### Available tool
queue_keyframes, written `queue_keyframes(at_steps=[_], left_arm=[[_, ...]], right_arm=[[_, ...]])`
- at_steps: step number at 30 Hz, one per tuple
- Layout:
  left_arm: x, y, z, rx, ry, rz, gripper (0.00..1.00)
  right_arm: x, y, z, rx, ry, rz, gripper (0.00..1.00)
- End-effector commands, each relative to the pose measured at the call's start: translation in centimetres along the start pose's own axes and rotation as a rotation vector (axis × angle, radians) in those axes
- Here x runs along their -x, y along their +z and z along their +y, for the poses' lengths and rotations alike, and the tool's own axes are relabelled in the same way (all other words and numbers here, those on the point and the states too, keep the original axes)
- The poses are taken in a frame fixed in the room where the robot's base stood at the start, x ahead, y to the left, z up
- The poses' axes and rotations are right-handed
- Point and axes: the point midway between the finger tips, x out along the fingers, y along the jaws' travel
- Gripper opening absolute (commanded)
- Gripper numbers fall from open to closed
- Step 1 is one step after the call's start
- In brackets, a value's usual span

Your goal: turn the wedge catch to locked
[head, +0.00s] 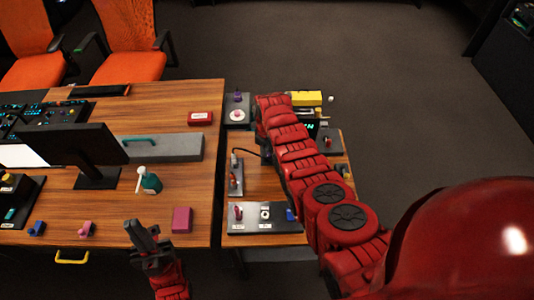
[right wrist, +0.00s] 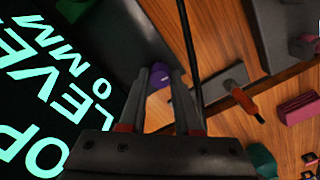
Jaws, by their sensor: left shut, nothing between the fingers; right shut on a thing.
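My right gripper (right wrist: 166,76) is shut on a small purple thing (right wrist: 160,75) in the right wrist view. Most of that thing is hidden by the fingers, so I cannot tell its shape or how it is turned, nor for certain that it is the wedge catch. In the head view my red right arm reaches over the side table and hides this gripper. My left gripper (head: 143,232) is shut and empty, low at the front edge of the large wooden desk. I can read no locked mark on any part.
A lit screen (right wrist: 40,90) with green letters stands close on the left in the right wrist view.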

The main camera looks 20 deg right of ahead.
Motion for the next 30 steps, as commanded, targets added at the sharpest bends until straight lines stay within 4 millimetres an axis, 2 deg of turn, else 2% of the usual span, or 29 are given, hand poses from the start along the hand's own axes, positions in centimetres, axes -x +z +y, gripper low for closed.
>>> queue_keyframes(at_steps=[8, 30], left_arm=[[1.8, 0.3, 0.1, 0.000, 0.000, 0.000, 0.00], [6.9, 1.2, 0.3, 0.000, 0.000, 0.000, 0.00]], right_arm=[[-0.6, 0.1, -0.1, -0.231, -0.002, -0.003, 0.00], [-0.5, 0.1, 0.1, -0.936, 0.001, 0.001, 0.00]])
